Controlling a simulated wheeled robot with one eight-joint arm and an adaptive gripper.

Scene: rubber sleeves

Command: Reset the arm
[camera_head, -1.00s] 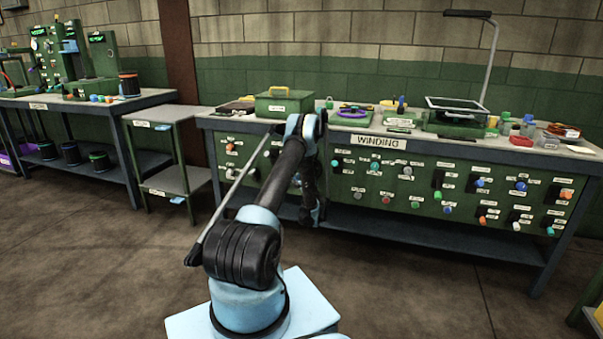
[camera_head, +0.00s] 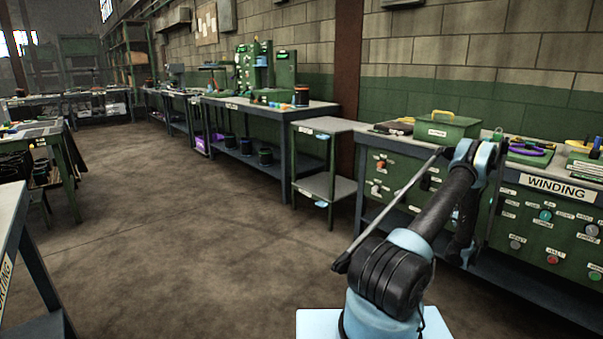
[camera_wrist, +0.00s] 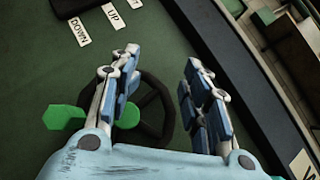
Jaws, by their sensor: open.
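My gripper (camera_wrist: 160,75) is open in the wrist view, with its two blue-padded fingers apart and nothing between the tips. Behind the fingers is a green panel (camera_wrist: 55,90) with labels "DOWN" and "UP", a black wheel-like part (camera_wrist: 155,100) and a green knob (camera_wrist: 65,117). I cannot tell whether the fingers touch any of these. In the head view my arm (camera_head: 425,215) is raised and bent in front of the winding bench (camera_head: 520,215). My gripper cannot be made out there.
A green box with a yellow handle (camera_head: 446,128) stands on the winding bench. A small two-tier shelf (camera_head: 330,186) and another workbench (camera_head: 270,112) stand along the wall. More tables stand at the left. The floor (camera_head: 190,225) between is open.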

